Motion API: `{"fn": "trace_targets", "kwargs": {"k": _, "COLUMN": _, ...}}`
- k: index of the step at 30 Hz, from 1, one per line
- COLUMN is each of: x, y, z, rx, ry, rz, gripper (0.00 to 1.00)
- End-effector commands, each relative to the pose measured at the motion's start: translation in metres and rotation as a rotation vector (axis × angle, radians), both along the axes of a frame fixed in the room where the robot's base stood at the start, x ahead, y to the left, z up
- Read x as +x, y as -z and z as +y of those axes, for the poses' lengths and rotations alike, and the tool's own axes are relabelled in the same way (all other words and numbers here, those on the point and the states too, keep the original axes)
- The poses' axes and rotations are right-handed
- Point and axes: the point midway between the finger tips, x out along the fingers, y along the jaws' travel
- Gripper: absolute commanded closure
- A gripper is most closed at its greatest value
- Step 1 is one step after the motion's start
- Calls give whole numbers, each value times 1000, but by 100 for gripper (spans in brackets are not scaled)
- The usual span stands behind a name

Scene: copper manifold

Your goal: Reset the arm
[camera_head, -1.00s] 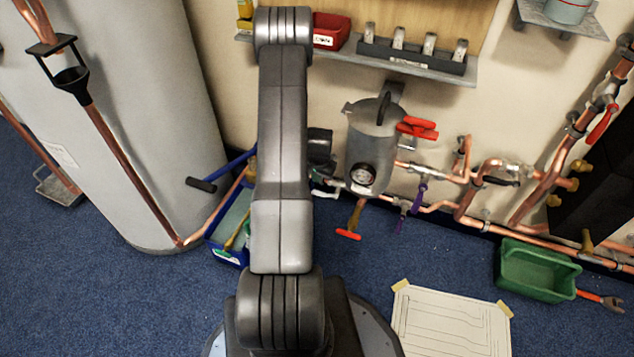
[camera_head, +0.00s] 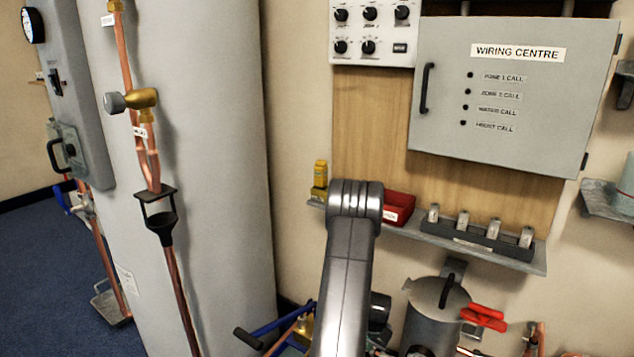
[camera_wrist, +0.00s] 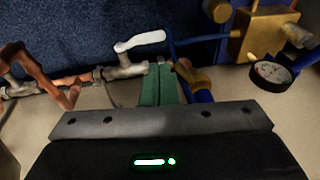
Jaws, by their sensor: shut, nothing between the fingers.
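My gripper (camera_wrist: 159,68) shows in the wrist view as two green fingers pressed together, with nothing between them. It points toward a wall-side run of pipework, just beside a valve with a white lever (camera_wrist: 140,41). Whether the fingers touch anything there is hard to tell. In the head view my arm (camera_head: 348,270) rises from the bottom edge to a rounded grey joint in front of the shelf. The gripper itself is hidden from the head view.
A brass block (camera_wrist: 262,36) and a dial gauge (camera_wrist: 270,73) sit right of the fingers; copper pipe (camera_wrist: 52,84) runs left. In the head view, a tall grey cylinder (camera_head: 225,150), a shelf (camera_head: 535,262), a Wiring Centre box (camera_head: 510,120) and a grey canister (camera_head: 430,325) surround the arm.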

Motion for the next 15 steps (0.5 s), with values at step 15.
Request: {"fn": "trace_targets", "kwargs": {"k": 15, "x": 12, "y": 99, "z": -7, "rx": 1, "ry": 1, "rz": 4, "gripper": 100}}
